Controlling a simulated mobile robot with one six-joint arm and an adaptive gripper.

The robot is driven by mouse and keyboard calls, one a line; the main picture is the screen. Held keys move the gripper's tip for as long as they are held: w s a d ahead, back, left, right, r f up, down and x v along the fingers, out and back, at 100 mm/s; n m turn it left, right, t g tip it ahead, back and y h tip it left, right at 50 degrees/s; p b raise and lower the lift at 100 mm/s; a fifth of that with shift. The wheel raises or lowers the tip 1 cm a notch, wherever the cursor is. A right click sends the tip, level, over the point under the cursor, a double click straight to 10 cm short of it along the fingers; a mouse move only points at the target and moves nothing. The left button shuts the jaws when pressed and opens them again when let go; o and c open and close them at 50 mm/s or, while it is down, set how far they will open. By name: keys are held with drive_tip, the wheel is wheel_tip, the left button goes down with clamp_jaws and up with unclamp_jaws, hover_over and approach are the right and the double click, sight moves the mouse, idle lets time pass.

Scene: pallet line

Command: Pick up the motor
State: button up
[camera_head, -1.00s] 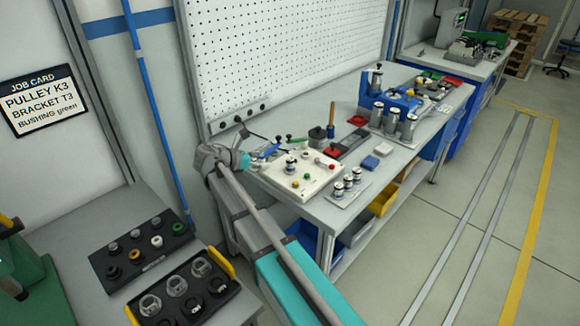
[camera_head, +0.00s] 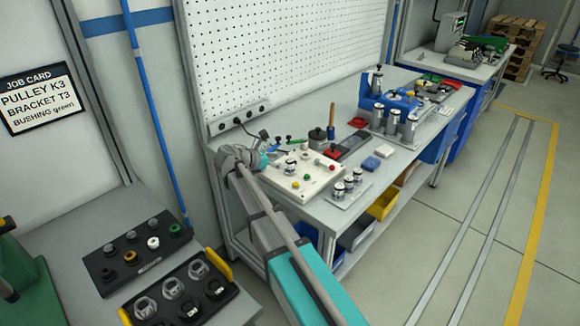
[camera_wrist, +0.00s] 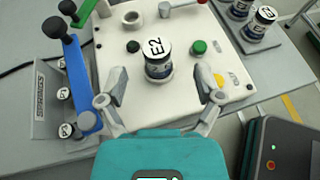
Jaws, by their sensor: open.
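A small silver-and-black cylinder (camera_wrist: 158,62) with a white cap marked E2, which looks like the motor, stands upright on a white plate (camera_wrist: 110,42). It also shows in the head view (camera_head: 291,166). My gripper (camera_wrist: 160,80) is open in the wrist view, with one finger on either side of the cylinder's lower part in the picture. I see no contact, and the fingertips' height relative to it is unclear. In the head view my arm reaches over the bench to the plate's left edge, and the fingers are hard to make out.
A blue-handled clamp (camera_wrist: 79,85) stands close at left. More capped cylinders (camera_wrist: 262,22) stand on a grey plate at right. A pegboard (camera_head: 290,60) rises behind the bench.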

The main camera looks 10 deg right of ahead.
sight(287, 161)
drive_tip(key=b+x, duration=0.2)
drive_tip(key=x, duration=0.2)
drive_tip(key=shift+w+f, duration=0.2)
drive_tip(key=shift+f, duration=0.1)
drive_tip(key=shift+w+d, duration=0.15)
drive_tip(key=shift+d, duration=0.2)
clamp_jaws()
